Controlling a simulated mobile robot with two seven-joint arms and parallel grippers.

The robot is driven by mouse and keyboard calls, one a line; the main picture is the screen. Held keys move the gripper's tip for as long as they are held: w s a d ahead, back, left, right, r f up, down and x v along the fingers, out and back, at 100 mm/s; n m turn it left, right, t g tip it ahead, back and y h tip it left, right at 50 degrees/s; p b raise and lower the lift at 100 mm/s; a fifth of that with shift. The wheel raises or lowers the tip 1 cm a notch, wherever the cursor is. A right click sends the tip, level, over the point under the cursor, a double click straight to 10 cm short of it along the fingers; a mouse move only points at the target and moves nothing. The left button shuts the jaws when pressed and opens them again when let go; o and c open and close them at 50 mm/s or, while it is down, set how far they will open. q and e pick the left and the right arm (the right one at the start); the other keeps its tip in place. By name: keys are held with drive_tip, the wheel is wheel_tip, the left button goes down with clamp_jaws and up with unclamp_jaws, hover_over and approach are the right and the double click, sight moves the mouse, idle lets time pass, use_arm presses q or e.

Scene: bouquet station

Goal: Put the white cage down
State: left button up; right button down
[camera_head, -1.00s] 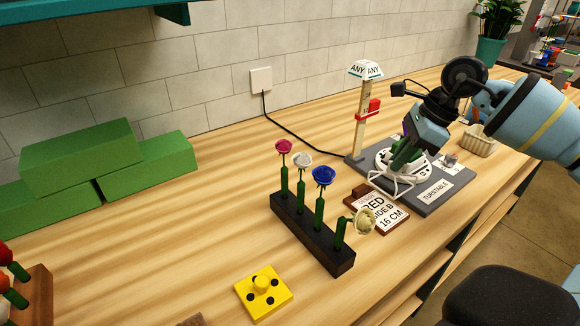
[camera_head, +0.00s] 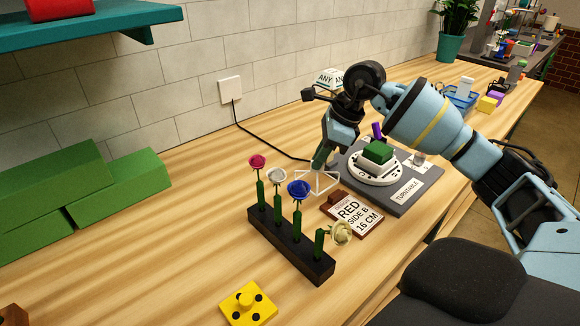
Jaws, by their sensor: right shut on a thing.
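The white cage (camera_head: 318,183) is a small open wire frame. It is at the tip of my right gripper (camera_head: 318,166), which is shut on it. The cage is low over or on the wooden table, left of the turntable (camera_head: 404,186) and just right of the flower rack; I cannot tell if it touches the wood. On the turntable's white disc sits a green block (camera_head: 378,152) with a white base, and something purple stands behind it. My left gripper is not in view.
A dark rack (camera_head: 285,243) with several flowers stands in front of the cage. A sign card (camera_head: 352,215) reading RED SIDE B 16 CM lies close by. A yellow block (camera_head: 247,304) is at the front. Green bricks (camera_head: 50,195) are at the left. A black cable runs along the table behind.

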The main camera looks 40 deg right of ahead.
drive_tip(key=shift+w+a+f+p, duration=0.35)
drive_tip(key=shift+w+a+f, duration=0.7)
drive_tip(key=shift+w+a, duration=0.2)
drive_tip(key=shift+w+a+f+p, duration=0.3)
drive_tip(key=shift+w+a+f, duration=0.8)
drive_tip(key=shift+a, duration=0.25)
drive_tip(key=shift+f, duration=0.1)
drive_tip(key=c, duration=1.5)
unclamp_jaws()
drive_tip(key=shift+c, duration=0.2)
drive_tip(key=v, duration=0.7)
drive_tip(key=shift+r, duration=0.4)
